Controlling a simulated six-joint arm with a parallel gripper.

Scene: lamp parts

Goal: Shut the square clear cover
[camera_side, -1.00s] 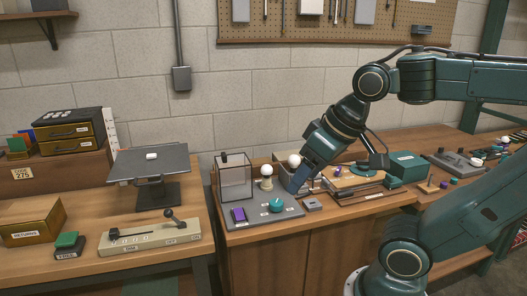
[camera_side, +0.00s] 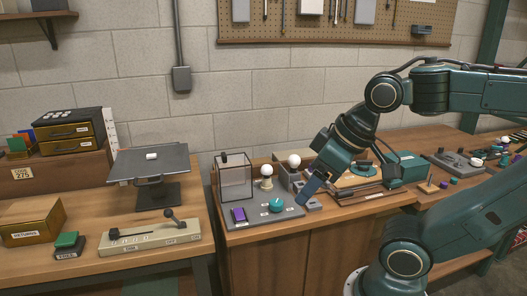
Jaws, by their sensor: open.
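The square clear cover (camera_side: 235,181) has a dark frame and a small dark knob on top. It stands upright at the back left of a grey panel (camera_side: 262,217), and I cannot make out its hinge. A purple piece (camera_side: 239,214) and a teal knob (camera_side: 276,205) sit on the panel in front of it. My gripper (camera_side: 308,192) points down, right of the panel and well apart from the cover. It is open; its fingers overlap in this view, and nothing is visibly held.
A white bulb on a stand (camera_side: 266,180) is just right of the cover, with another white bulb (camera_side: 294,161) beyond. A small grey block (camera_side: 313,204) lies close below my gripper. A wooden tray (camera_side: 355,190) stands to the right. A gap separates the left table.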

